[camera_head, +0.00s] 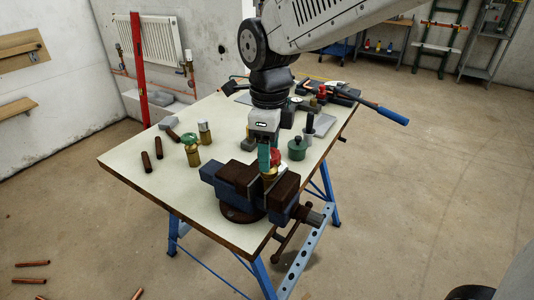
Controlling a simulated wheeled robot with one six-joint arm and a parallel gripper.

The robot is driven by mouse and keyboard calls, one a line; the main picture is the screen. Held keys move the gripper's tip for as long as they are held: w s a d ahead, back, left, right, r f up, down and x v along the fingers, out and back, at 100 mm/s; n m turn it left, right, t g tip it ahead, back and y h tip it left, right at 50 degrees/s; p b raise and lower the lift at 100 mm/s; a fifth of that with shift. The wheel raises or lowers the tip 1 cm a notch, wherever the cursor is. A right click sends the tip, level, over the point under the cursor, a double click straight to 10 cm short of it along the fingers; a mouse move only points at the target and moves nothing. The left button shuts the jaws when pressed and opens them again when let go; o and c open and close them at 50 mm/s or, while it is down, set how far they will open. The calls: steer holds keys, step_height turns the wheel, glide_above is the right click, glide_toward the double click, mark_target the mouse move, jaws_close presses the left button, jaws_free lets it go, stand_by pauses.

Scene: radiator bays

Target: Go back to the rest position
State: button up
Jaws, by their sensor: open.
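My gripper (266,158) points down over the vise (236,190) at the front of the workbench. It is open; its fingers are small in this view and partly overlap a brass fitting with a red cap (274,157) behind or between them. I cannot tell whether the fingers touch the fitting. The fitting sits at the vise jaws, its lower part hidden by them. My arm reaches in from the top right.
The white-topped workbench (130,167) holds a brass valve with a green handle (191,150), copper-brown pipe pieces (146,162), a green round container (297,148) and a blue-handled tool (392,115). A radiator (158,42) hangs behind.

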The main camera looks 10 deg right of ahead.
steer(key=shift+m, duration=0.5)
steer(key=shift+r, duration=0.2)
